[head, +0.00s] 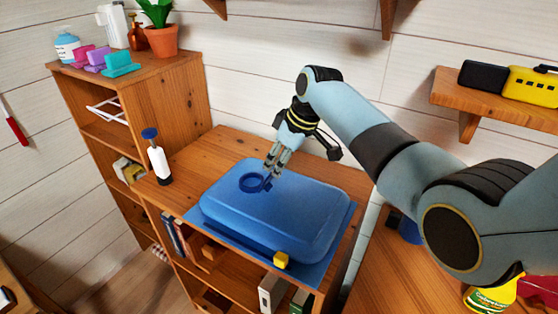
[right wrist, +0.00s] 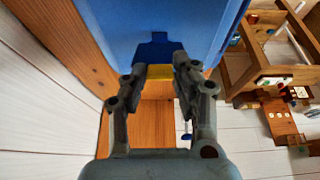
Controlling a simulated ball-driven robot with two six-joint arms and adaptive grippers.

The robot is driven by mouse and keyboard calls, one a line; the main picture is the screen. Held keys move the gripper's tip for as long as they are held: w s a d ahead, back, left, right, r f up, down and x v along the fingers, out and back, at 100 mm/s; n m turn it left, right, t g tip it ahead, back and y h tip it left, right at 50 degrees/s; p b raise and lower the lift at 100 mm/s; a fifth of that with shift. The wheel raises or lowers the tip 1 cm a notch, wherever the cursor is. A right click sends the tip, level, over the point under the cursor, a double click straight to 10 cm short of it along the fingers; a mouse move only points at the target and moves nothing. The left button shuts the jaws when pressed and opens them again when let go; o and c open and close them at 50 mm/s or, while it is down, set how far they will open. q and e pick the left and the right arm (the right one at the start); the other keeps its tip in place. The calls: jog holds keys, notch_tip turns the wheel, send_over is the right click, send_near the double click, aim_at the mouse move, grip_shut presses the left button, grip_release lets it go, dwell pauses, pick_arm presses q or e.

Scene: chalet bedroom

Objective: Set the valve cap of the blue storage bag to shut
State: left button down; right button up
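The blue storage bag (head: 310,205) lies flat and puffed up on the wooden cabinet top. A dark blue valve ring (head: 252,183) sits on its upper face, with a small dark piece at its right side by my fingertips; I cannot clearly make out the cap's position. A yellow piece (head: 281,260) is at the bag's front edge. My right gripper (head: 270,172) points down just above the ring's right side. In the right wrist view its fingers (right wrist: 164,74) are apart, with a dark blue shape (right wrist: 158,46) on the bag beyond them. My left gripper is out of view.
A white pump with a blue knob (head: 157,162) stands left of the bag. A higher shelf unit at left holds a potted plant (head: 162,38) and bottles. A wall shelf (head: 490,101) at right carries a black and a yellow case. The cabinet top behind the bag is clear.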

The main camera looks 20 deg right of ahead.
grip_shut()
jog(key=shift+w+a, duration=0.1)
jog(key=shift+c, duration=1.2)
grip_release()
jog(key=shift+f, duration=0.1)
jog(key=o, duration=0.9)
jog(key=v, duration=1.2)
jog(key=shift+w, duration=0.1)
